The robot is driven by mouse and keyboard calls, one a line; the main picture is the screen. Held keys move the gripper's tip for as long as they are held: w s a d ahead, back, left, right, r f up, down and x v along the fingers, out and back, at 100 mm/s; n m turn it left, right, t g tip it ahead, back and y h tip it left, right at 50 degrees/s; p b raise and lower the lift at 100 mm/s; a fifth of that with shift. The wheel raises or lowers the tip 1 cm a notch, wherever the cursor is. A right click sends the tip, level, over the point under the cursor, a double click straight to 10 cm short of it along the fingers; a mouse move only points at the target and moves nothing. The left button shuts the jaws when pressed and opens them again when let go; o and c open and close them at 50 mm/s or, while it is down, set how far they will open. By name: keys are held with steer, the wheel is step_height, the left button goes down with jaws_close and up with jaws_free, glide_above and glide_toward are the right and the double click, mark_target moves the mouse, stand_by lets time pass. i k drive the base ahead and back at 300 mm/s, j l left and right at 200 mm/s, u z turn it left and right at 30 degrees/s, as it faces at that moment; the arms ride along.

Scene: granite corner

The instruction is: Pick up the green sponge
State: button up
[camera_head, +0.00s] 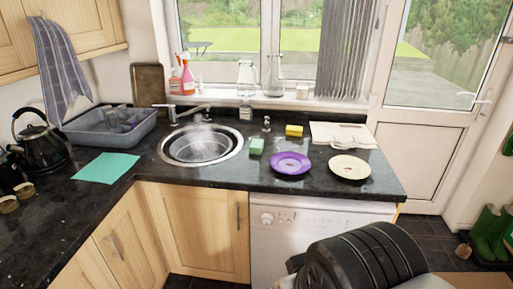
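The green sponge (257,146) stands on the dark granite counter, just right of the round sink and left of a purple plate. Its top looks pale green. A black rounded part of my arm shows at the bottom right, in front of the white appliance and well below the counter. My gripper's fingers cannot be made out, so its opening is not shown. Nothing covers the sponge.
A purple plate (291,163), a cream plate (350,167) and a yellow sponge (294,130) lie to the right. The sink (202,146) and tap (182,110) are left. A teal cloth (107,168) and grey dish rack (108,127) are farther left. Front counter is clear.

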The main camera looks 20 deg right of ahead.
mark_target(255, 146)
steer(key=i+l+u, duration=0.1)
steer(key=i, duration=0.35)
steer(key=i+l+u, duration=0.1)
steer(key=i, duration=0.35)
steer(key=i+l+u, duration=0.1)
steer(key=i+l, duration=0.2)
steer(key=i, duration=0.15)
steer(key=i+l+u, duration=0.1)
steer(key=i+l, duration=0.15)
steer(key=i, duration=0.2)
